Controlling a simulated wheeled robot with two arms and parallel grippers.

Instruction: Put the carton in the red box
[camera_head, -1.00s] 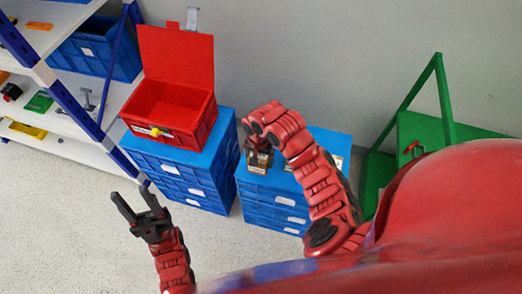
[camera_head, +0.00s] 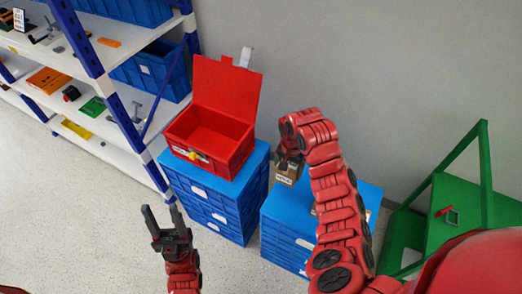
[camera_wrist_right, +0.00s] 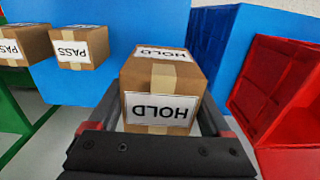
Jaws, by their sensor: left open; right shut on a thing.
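A brown carton labelled HOLD (camera_wrist_right: 160,88) is held between the fingers of my right gripper (camera_wrist_right: 165,112). In the head view the carton (camera_head: 286,176) hangs at the back left of the right blue stack, partly hidden by my right gripper (camera_head: 290,160). The red box (camera_head: 232,155) stands open on the left blue stack, its lid raised at the back. Its visible inside looks empty. It also shows at the right of the right wrist view (camera_wrist_right: 262,85). My left gripper (camera_head: 162,212) is open and empty, in front of the left stack.
Two cartons labelled PASS (camera_wrist_right: 85,48) sit on the right blue stack (camera_head: 285,215). A gap separates it from the left blue stack (camera_head: 215,195). Shelving (camera_head: 125,125) stands at the left, a green table (camera_head: 455,215) at the right. The floor in front is clear.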

